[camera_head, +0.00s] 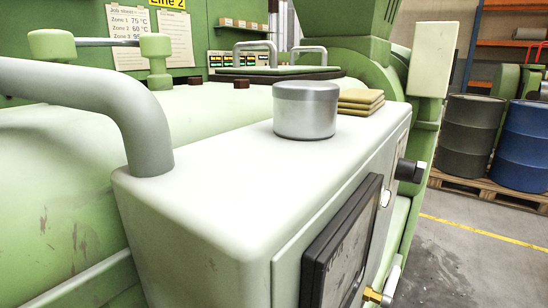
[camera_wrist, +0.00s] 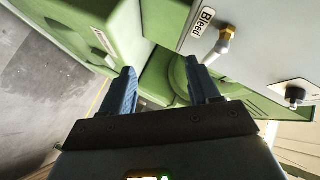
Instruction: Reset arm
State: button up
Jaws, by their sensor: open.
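My gripper (camera_wrist: 164,85) shows in the wrist view with two blue fingers spread apart and nothing between them. Beyond the fingers is a green machine body (camera_wrist: 170,60). A brass and white valve (camera_wrist: 222,42) beside a "Bleed" label (camera_wrist: 202,22) lies up and right of the fingers, apart from them. A dark knob (camera_wrist: 295,94) is further right. My gripper is not in the head view.
In the head view, a pale machine housing (camera_head: 215,195) carries a grey metal cylinder (camera_head: 305,112) and tan folded cloths (camera_head: 360,100). A black-framed panel (camera_head: 340,250) is on its side. Drums (camera_head: 470,135) stand on a pallet at right, beyond open floor.

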jog(key=s+f+n+h, duration=0.3)
jog(key=s+n, duration=0.1)
jog(key=s, duration=1.1)
jog(key=s+a+r+n, duration=0.2)
jog(key=s+r+n, duration=0.3)
jog(key=s, duration=0.6)
jog(key=shift+a+r+n+t, duration=0.25)
jog(key=shift+r+n+t, duration=0.05)
jog(key=shift+r, duration=0.25)
